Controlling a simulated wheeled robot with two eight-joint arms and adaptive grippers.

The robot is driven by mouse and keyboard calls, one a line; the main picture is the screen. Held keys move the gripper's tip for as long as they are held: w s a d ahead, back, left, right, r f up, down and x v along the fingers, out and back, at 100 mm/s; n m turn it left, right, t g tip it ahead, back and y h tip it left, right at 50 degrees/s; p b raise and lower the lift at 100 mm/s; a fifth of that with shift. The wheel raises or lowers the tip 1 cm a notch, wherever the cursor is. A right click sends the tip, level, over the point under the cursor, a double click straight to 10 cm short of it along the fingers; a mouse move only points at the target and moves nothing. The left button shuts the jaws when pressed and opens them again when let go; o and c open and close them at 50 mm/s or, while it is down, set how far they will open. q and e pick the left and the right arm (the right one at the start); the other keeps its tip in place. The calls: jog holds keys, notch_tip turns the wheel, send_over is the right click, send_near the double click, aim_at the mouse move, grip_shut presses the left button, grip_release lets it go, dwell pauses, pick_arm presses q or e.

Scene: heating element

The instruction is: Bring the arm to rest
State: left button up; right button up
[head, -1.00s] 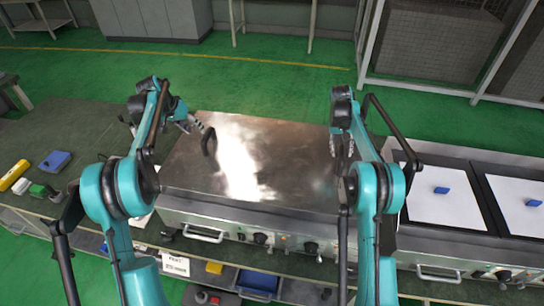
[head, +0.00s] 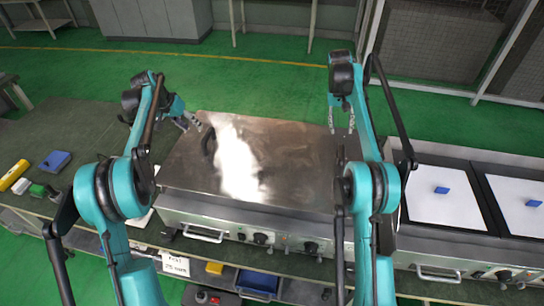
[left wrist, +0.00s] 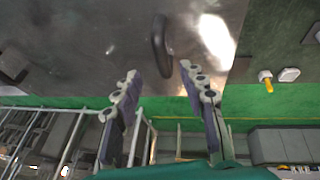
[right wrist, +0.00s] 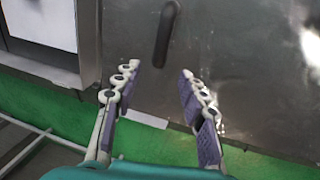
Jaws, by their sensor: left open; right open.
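My left gripper (head: 192,124) is open and empty at the left side of the metal heating unit, above its closed lid (head: 290,150). In the left wrist view its fingers (left wrist: 160,88) are spread, with a black lid handle (left wrist: 161,45) beyond them. My right gripper (head: 341,122) is open and empty over the right side of the lid. In the right wrist view its fingers (right wrist: 160,82) are spread below another black handle (right wrist: 165,35). Neither gripper touches a handle. The left handle (head: 208,142) also shows in the head view; my right arm hides the other one there.
A second heating unit at the right bears white plates (head: 441,195) with blue blocks (head: 442,190). At the left a workbench (head: 90,130) holds a blue block (head: 55,161) and a yellow item (head: 14,175). A shelf with bins (head: 257,284) lies below.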

jog(key=shift+r, duration=0.1)
dwell(0.4)
